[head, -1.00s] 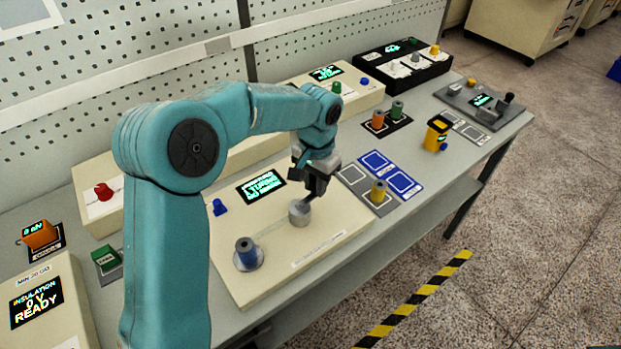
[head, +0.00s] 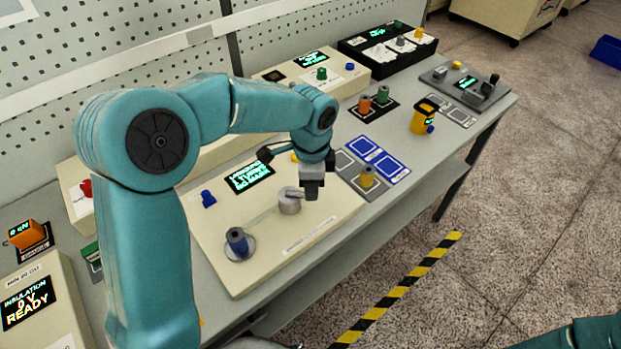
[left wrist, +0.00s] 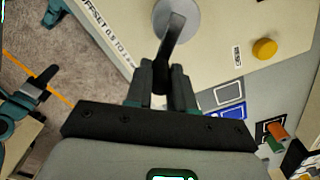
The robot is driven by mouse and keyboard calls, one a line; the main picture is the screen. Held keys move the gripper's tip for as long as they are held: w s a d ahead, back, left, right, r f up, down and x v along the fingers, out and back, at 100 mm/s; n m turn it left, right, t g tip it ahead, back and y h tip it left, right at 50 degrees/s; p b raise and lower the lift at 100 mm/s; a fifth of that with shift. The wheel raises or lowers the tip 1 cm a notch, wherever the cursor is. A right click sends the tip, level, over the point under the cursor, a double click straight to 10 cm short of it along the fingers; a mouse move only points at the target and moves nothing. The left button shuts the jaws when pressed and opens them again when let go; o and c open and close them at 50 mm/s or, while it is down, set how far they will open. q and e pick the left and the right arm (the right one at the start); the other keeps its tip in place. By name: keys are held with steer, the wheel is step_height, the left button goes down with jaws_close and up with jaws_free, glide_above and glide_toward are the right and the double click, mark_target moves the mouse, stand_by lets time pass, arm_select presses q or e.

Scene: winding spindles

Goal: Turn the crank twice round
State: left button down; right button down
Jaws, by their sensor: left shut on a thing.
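The crank is a dark arm (left wrist: 174,40) on a round grey hub (head: 290,203), set in a cream winder panel (head: 315,232). The hub also shows at the top of the left wrist view (left wrist: 190,18). My left gripper (head: 312,190) is shut on the crank's handle, to the right of the hub in the head view. A blue spool (head: 238,242) stands upright at the panel's front left. A lit display (head: 249,176) sits behind the hub; its text is not clear.
A yellow spool (head: 367,177) stands on a grey mat right of the panel, beside blue marked squares (head: 392,167). A blue knob (head: 208,199) is at the panel's left. Orange and green spools (head: 364,105) and a yellow device (head: 424,118) stand farther right.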

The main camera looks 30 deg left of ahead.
arm_select(q)
steer(key=s+m, duration=0.1)
steer(key=m, duration=0.1)
steer(key=s+m, duration=0.1)
steer(key=m, duration=0.1)
steer(key=shift+d+m, duration=0.2)
steer(key=shift+m, duration=0.1)
steer(key=shift+s+a+m+p, duration=0.1)
steer(key=shift+s+m+p, duration=0.25)
steer(key=shift+m, duration=0.55)
steer(key=shift+s+a+m+p, duration=0.15)
steer(key=shift+s+m, duration=0.3)
steer(key=shift+m, duration=0.45)
steer(key=shift+d+f, duration=0.1)
steer(key=shift+s, duration=0.1)
steer(key=c, duration=1)
jaws_free()
steer(key=shift+o, duration=0.2)
step_height(320, 180, up, 16)
steer(key=shift+r, duration=0.25)
